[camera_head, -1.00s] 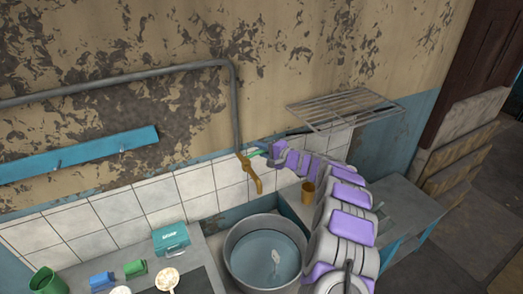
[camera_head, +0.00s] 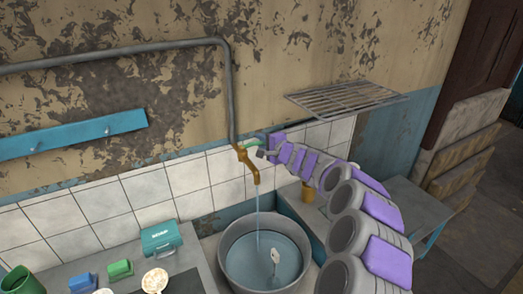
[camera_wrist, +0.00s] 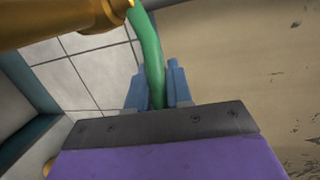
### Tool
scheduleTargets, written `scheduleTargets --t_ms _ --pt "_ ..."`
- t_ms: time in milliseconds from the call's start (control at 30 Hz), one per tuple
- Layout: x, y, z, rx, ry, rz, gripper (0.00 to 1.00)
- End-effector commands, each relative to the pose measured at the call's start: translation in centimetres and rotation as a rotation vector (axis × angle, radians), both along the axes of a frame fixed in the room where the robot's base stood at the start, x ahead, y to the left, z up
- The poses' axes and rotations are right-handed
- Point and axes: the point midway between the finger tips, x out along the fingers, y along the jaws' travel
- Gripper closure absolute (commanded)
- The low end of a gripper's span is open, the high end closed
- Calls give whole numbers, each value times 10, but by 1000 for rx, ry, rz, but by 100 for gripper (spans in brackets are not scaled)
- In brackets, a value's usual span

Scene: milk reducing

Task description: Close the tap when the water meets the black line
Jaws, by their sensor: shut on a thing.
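The brass tap (camera_head: 250,165) is fixed to the wall pipe, and a thin water stream (camera_head: 258,218) falls from its spout into a round metal basin (camera_head: 236,243). Water (camera_head: 292,262) stands inside the basin, below the rim. I cannot make out a black line. The tap's green handle (camera_head: 277,139) also shows in the wrist view (camera_wrist: 149,45). My gripper (camera_head: 267,150) is at the handle; in the wrist view its two blue-grey fingers (camera_wrist: 159,88) are shut on either side of it. The brass tap body (camera_wrist: 50,18) is at upper left there.
A white object (camera_head: 276,255) is in the basin. A teal box (camera_head: 161,238), green and blue blocks (camera_head: 119,270) and a green cup (camera_head: 18,281) are on the left counter. A brown cup (camera_head: 308,191) stands behind my arm. A wire rack (camera_head: 345,98) hangs above it.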

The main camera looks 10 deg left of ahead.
Motion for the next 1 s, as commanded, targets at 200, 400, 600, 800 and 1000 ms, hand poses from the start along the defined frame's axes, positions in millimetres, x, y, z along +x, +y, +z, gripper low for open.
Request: scheduleTargets --t_ms 200,400,600,800,1000 --pt "-1 1 -6 -2 6 -31 100" --pt "-1 1 -5 -3 7 -35 100" --pt "-1 1 -5 -3 8 -34 74" --pt "-2 1 -3 -2 5 -35 59" --pt "-2 0 -1 0 2 -35 59"
